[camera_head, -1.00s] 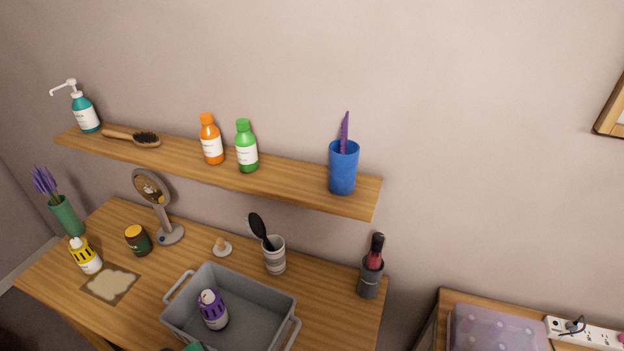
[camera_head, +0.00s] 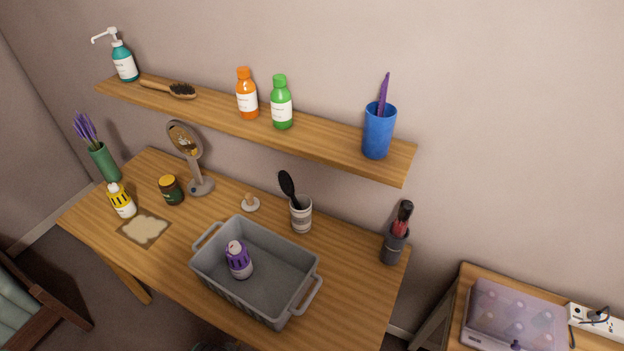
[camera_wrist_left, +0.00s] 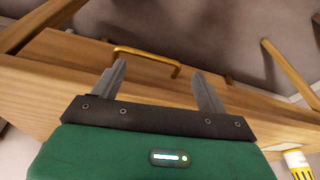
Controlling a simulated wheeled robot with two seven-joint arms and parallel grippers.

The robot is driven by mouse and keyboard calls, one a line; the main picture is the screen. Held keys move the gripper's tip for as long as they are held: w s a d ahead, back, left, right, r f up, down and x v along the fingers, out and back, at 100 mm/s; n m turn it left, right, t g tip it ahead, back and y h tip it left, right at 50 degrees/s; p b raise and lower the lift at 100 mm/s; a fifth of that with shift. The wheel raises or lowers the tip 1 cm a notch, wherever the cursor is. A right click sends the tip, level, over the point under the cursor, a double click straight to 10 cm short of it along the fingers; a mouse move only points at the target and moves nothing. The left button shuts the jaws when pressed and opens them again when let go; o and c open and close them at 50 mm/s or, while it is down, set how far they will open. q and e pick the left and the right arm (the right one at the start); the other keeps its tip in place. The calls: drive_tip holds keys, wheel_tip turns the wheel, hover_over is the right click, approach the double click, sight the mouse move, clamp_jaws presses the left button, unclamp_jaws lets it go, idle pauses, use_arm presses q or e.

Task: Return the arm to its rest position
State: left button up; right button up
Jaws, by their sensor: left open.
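My left gripper (camera_wrist_left: 160,88) shows in the left wrist view. Its two grey fingers are apart with nothing between them. Beyond them are the wooden edge of a piece of furniture and a brass-coloured bar handle (camera_wrist_left: 146,58). In the head view neither gripper can be made out; only a dark sliver shows at the bottom edge. A grey bin (camera_head: 255,306) stands on the wooden table (camera_head: 345,300), with a purple and white bottle (camera_head: 238,262) upright inside it.
The wall shelf (camera_head: 335,148) holds a teal pump bottle (camera_head: 124,64), brush, orange and green bottles and a blue cup (camera_head: 378,132). On the table are a yellow bottle (camera_head: 121,202), jar (camera_head: 171,190), mirror (camera_head: 187,150) and several other items. A chair (camera_head: 30,300) stands at lower left.

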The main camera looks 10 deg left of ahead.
use_arm(q)
wheel_tip(320, 180, down, 13)
drive_tip(key=s, duration=0.3)
drive_tip(key=s+a+f+g, duration=0.1)
drive_tip(key=s+a+f, duration=0.1)
drive_tip(key=s+f, duration=0.7)
drive_tip(key=s+a+f, duration=0.2)
drive_tip(key=s+f, duration=0.8)
drive_tip(key=f, duration=0.1)
drive_tip(key=shift+g, duration=0.4)
